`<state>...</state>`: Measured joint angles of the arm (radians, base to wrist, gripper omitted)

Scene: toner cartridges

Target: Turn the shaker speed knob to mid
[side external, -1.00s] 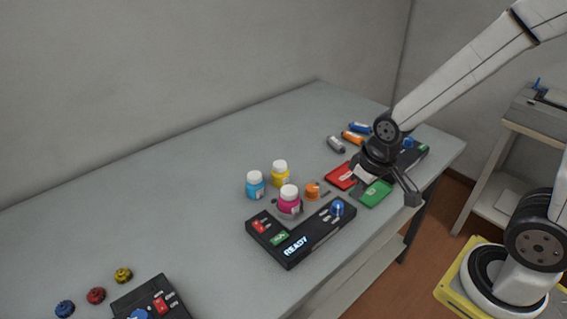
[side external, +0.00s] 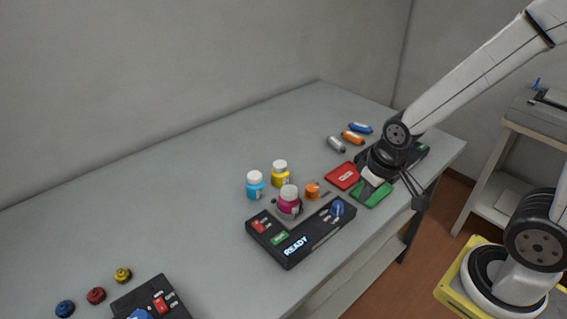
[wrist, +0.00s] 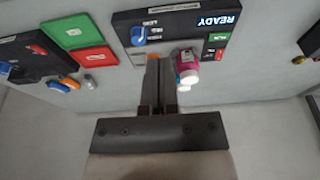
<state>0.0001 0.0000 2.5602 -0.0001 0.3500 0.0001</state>
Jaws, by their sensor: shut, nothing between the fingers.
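A dark control panel (side external: 318,232) with a lit READY display lies near the table's front edge. Its blue knob (side external: 337,209) is at the panel's right end, beside small labels; it also shows in the wrist view (wrist: 138,36). I cannot read which label it points to, nor tell which panel is the shaker's. My gripper (side external: 420,204) is shut and empty, to the right of that panel, past the green box and out by the front edge. In the wrist view its closed fingers (wrist: 160,68) appear just below the knob, with the pink bottle to their right.
Pink (side external: 289,203), cyan (side external: 255,186) and yellow (side external: 280,174) bottles stand behind the panel. Red (side external: 342,176) and green (side external: 371,194) boxes lie right of it. Another panel (side external: 150,299) with a blue knob is at lower left. A third is partly behind my arm. The table's left middle is clear.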

